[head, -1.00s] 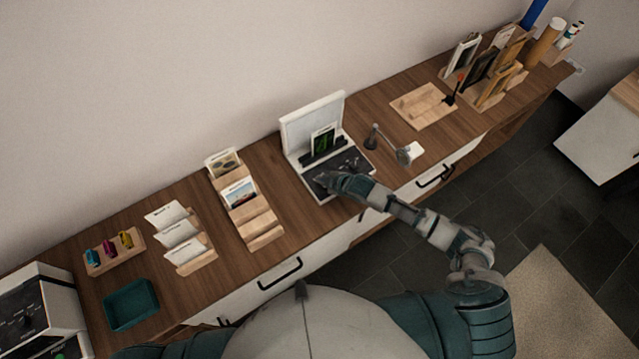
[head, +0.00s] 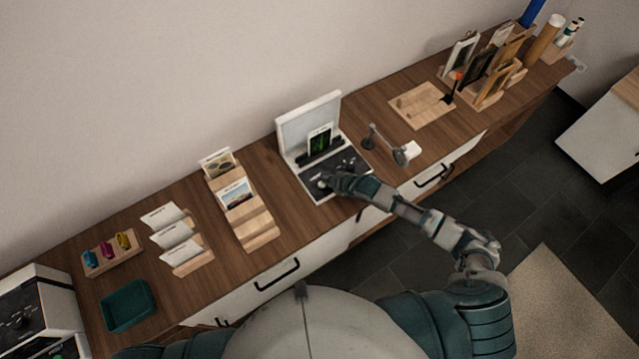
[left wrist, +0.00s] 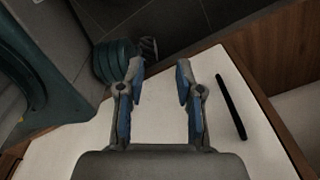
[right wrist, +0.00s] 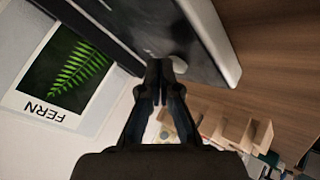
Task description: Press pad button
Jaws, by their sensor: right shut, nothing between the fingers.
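A white station with a black pad (head: 343,164) and an upright white back panel (head: 309,122) stands on the wooden counter. A fern card (head: 319,139) stands in its slot; it also shows large in the right wrist view (right wrist: 66,73). My right gripper (head: 327,181) is over the pad's front left part, shut and empty. In the right wrist view its closed tips (right wrist: 158,64) are beside a pale rounded button (right wrist: 178,63); I cannot tell whether they touch. My left gripper (left wrist: 160,70) is open and empty, over a white drawer front, outside the head view.
A small lamp (head: 400,155) stands right of the station. Stepped wooden card racks (head: 256,229) and a teal tray (head: 128,305) are on the left. A wooden board (head: 421,105) and framed pictures stand at the far right.

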